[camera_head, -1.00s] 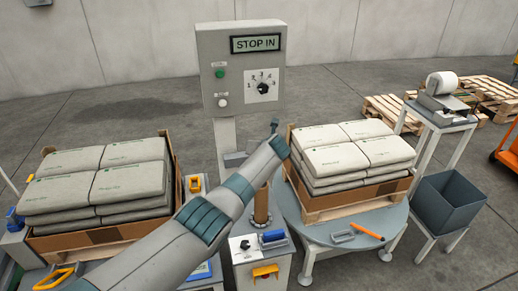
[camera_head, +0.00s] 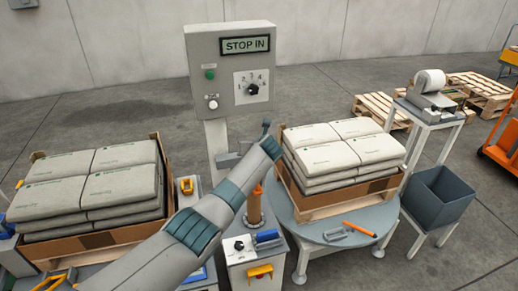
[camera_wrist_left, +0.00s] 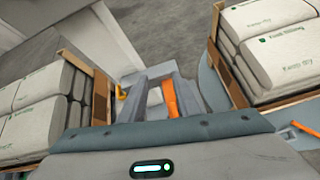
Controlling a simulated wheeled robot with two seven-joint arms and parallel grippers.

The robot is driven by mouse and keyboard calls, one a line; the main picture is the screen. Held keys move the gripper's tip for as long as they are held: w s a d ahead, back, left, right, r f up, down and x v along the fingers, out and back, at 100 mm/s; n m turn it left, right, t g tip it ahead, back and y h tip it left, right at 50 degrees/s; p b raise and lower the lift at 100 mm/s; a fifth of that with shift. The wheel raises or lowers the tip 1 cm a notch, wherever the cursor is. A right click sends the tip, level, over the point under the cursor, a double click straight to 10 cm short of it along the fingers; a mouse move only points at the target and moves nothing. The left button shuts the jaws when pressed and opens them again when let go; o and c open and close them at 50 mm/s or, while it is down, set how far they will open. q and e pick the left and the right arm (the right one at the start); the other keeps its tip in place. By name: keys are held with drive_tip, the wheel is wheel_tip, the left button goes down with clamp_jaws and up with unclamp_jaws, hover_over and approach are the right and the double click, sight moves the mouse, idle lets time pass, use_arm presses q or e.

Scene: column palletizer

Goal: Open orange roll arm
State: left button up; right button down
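An upright orange-brown post (camera_head: 254,207) stands on a small grey cabinet (camera_head: 240,275) in the middle of the head view. An orange piece (camera_wrist_left: 169,98) shows in the left wrist view, between or beyond the grey fingers; I cannot tell whether they touch it. My left gripper (camera_head: 266,128) is at the end of the arm reaching up from the lower left, above the post in the picture. Its fingers (camera_wrist_left: 160,92) look spread apart in the wrist view. My arm hides part of the cabinet area. My right gripper is not in view.
A grey control box (camera_head: 230,95) reading STOP IN stands behind. Stacked sacks (camera_head: 95,180) in a crate are at left. More sacks (camera_head: 345,150) stand on a round table (camera_head: 310,232) with a loose orange-handled tool (camera_head: 359,229). A dark bin (camera_head: 438,197) is at right.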

use_arm(q)
drive_tip(key=shift+v, duration=0.85)
drive_tip(key=b+v, duration=0.1)
drive_tip(key=v, duration=1.3)
drive_tip(key=shift+a, duration=0.15)
drive_tip(key=shift+s+f, duration=0.1)
drive_tip(key=shift+f, duration=0.05)
